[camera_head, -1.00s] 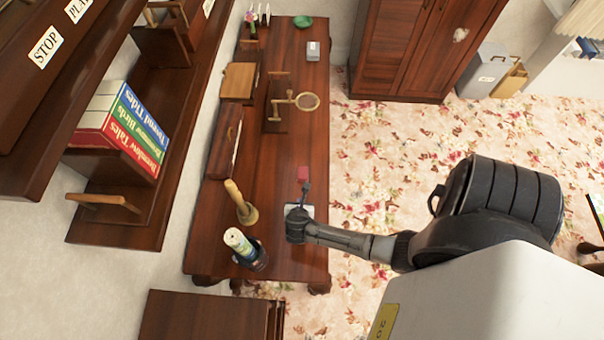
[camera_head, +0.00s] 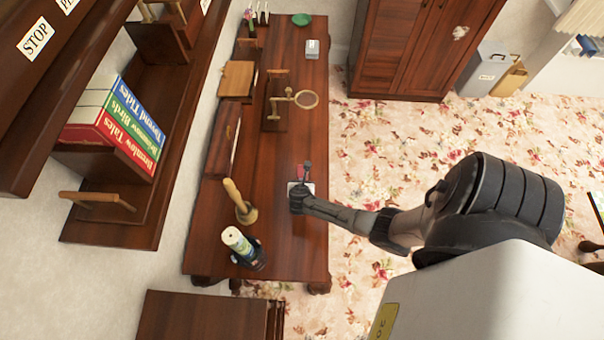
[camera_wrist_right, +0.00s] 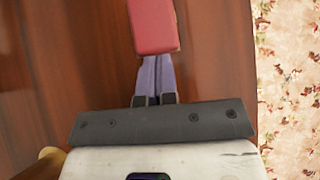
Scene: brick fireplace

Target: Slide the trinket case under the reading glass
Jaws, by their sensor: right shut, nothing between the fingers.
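The trinket case, a small red box (camera_head: 299,171), lies on the long dark wooden table. The reading glass (camera_head: 306,99) is a round lens in a brass holder on a wooden stand, farther up the table. My right gripper (camera_head: 302,179) is just on the near side of the red box and partly hides it in the head view. In the right wrist view, the shut fingers (camera_wrist_right: 157,62) reach the near end of the red box (camera_wrist_right: 153,27), touching or almost touching it, with nothing between them. My left gripper is not in view.
A wooden-handled bell (camera_head: 241,202) and a bottle-like item (camera_head: 242,247) stand at the near left of the table (camera_head: 272,235). The tabletop between red box and reading glass looks clear.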

